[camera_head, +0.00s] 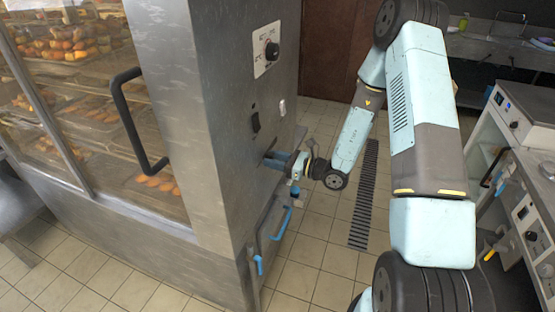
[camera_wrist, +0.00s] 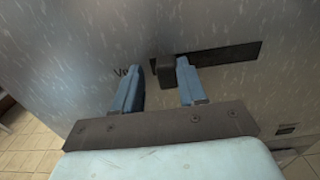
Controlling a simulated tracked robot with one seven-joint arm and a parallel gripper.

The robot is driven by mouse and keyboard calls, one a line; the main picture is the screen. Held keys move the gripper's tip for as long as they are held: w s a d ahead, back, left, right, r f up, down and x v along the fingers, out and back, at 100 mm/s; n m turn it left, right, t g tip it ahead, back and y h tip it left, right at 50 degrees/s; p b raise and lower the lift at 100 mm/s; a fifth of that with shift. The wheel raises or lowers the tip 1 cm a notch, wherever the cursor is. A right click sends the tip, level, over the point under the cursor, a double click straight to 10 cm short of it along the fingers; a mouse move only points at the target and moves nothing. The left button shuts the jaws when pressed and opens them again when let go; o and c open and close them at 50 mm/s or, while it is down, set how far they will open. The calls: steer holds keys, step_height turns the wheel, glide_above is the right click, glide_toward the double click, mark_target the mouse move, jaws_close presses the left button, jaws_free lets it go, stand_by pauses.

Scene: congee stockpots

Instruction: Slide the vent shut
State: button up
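The vent is a dark horizontal slot (camera_wrist: 225,56) in the grey metal side of the oven cabinet (camera_head: 228,120). A small dark slider knob (camera_wrist: 166,70) stands out at the slot's left end in the wrist view. My gripper (camera_wrist: 159,66) is open, with one blue finger on each side of the knob. The right finger is close to the knob; there is a wider gap to the left finger. Whether either touches it I cannot tell.
Below are blue handles (camera_head: 283,222). The tiled floor (camera_head: 315,225) is open; a counter with equipment (camera_head: 520,120) stands right.

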steer(key=shift+o, duration=0.9)
steer(key=shift+d, duration=0.15)
steer(key=v, duration=1.3)
steer(key=shift+s+d, duration=0.2)
steer(key=shift+d, duration=0.1)
